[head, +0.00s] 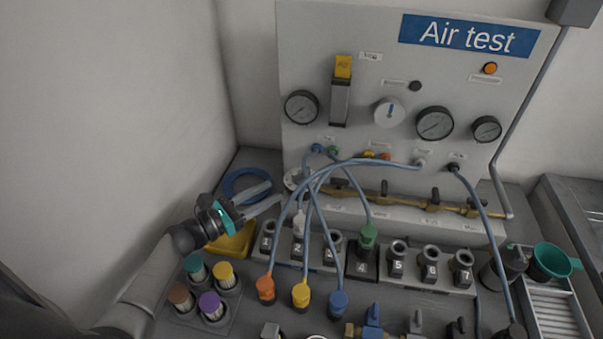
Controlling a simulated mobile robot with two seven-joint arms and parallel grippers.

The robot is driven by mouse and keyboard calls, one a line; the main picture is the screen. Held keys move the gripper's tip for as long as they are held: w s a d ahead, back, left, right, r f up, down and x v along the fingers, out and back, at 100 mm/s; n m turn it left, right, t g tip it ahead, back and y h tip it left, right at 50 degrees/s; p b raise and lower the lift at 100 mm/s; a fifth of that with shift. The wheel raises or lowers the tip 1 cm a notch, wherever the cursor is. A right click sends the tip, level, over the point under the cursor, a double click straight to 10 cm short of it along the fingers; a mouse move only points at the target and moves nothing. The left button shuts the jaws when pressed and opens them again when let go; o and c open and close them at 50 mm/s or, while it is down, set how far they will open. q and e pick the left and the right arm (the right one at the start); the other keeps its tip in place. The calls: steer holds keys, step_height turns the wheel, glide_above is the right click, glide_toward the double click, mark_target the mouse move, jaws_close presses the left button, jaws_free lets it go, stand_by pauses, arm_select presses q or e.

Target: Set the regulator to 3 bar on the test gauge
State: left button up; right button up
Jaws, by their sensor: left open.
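The Air test panel (450,75) stands upright at the back. A round white knob with a blue mark (390,112), which looks like the regulator, sits in its middle. A large dial gauge (435,123) is just right of the knob; its needle reading is too small to tell. A smaller gauge (487,129) is further right, and another gauge (301,107) is at the left. Which one is labelled as the test gauge cannot be read. My left gripper (275,193) is open and empty, low in front of the panel's left side, well apart from the knob. My right gripper is not in view.
Blue hoses (400,162) arch from the panel to coloured connectors. A numbered socket row (380,267) stands in front. A blue hose coil (246,184) and yellow block (232,243) lie near the gripper. A green funnel (553,262) is at right.

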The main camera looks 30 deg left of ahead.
mark_target(293, 180)
arm_select(q)
steer(key=b+x, duration=0.1)
steer(key=x, duration=0.9)
steer(key=shift+w+d, duration=0.15)
steer(key=shift+w, duration=0.15)
jaws_close()
